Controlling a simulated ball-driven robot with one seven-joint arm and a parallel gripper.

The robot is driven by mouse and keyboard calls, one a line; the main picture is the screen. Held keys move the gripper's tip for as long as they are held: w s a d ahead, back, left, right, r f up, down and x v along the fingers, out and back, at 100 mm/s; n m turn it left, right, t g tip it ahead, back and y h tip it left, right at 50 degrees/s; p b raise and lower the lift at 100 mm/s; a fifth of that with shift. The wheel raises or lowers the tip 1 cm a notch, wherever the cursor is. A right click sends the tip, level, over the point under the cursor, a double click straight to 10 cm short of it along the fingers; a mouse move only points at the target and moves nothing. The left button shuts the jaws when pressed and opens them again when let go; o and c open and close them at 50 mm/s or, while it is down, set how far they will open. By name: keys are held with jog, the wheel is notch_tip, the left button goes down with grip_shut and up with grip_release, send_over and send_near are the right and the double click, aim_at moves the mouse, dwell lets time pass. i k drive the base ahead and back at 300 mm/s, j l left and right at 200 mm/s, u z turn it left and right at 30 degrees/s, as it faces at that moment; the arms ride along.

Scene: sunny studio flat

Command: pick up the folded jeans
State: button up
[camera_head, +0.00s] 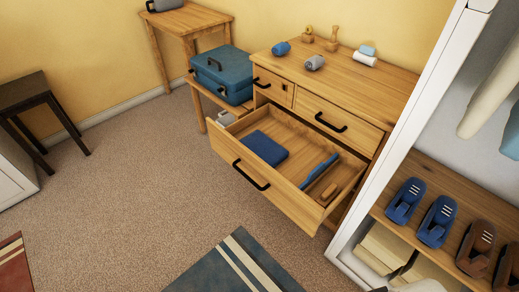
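A dark blue folded cloth (265,148), which looks like the folded jeans, lies flat in the left part of an open wooden drawer (262,180). A second, narrower blue item (319,170) is farther right in the same drawer; I cannot tell whether it is cloth. The drawer is pulled well out of the wooden dresser (350,75), and the folded cloth is uncovered from above. My gripper is not in view.
A small brown item (328,192) lies at the drawer's right end. A teal case (222,73) sits on a side table left of the dresser. An open white wardrobe with shoes (437,221) stands at right. Carpet (150,190) is clear in front, beside a striped rug (235,268).

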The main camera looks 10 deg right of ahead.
aim_at(271, 151)
jog(key=i+j+z, duration=0.1)
jog(key=i+j, duration=0.2)
jog(key=i+j+z, duration=0.1)
jog(key=i+j, duration=0.2)
jog(key=i+j+z, duration=0.1)
jog(key=i+j, duration=0.2)
jog(key=j, duration=0.15)
jog(key=i+j+z, duration=0.1)
jog(key=i+j, duration=0.2)
jog(key=i+j+z, duration=0.15)
jog(key=j, duration=0.35)
jog(key=i+j+z, duration=0.1)
jog(key=i+j, duration=0.25)
jog(key=i+j+z, duration=0.1)
jog(key=j, duration=0.45)
jog(key=i+j+z, duration=0.1)
jog(key=i+j, duration=0.2)
jog(key=j, duration=0.2)
